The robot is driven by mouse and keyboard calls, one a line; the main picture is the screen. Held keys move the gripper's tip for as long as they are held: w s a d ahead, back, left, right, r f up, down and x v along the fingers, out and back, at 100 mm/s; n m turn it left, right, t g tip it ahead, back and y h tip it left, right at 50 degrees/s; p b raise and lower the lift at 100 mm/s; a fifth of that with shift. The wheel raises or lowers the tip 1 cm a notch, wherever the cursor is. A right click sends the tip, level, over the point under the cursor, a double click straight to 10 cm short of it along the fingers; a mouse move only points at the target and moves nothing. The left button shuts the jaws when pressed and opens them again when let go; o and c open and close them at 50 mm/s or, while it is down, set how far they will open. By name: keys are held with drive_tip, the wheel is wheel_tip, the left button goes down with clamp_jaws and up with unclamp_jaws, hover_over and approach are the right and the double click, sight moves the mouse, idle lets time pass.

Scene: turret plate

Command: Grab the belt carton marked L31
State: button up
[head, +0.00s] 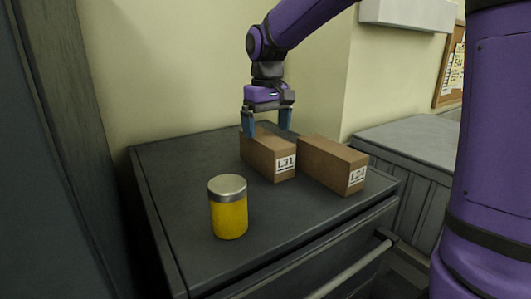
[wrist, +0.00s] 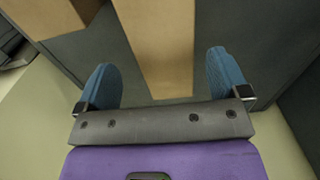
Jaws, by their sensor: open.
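The carton marked L31 (head: 272,156) is a brown box lying on the dark cabinet top, its white label facing front. A second brown carton (head: 333,163) lies to its right, with a label that seems to read L24 or similar. My gripper (head: 267,122) is open above the back end of the L31 carton, pointing down, with a blue finger on each side. In the wrist view, my gripper (wrist: 164,75) has a carton (wrist: 158,45) between its fingers, with a gap to each finger. The other carton (wrist: 48,15) shows at the upper left there.
A yellow jar with a grey lid (head: 228,207) stands on the cabinet top (head: 170,195), in front and left of the cartons. A wall is close behind. The cabinet top's left part is clear. A lower grey surface (head: 415,138) lies to the right.

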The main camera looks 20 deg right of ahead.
sight(265, 137)
drive_tip(key=shift+s+a+f, duration=0.1)
drive_tip(key=shift+a+f, duration=0.05)
drive_tip(key=shift+f, duration=1.3)
drive_tip(key=shift+s+a+f, duration=0.1)
drive_tip(key=shift+f, duration=1.3)
drive_tip(key=shift+c, duration=0.2)
drive_tip(key=shift+w+r, duration=0.1)
drive_tip(key=c, duration=1.2)
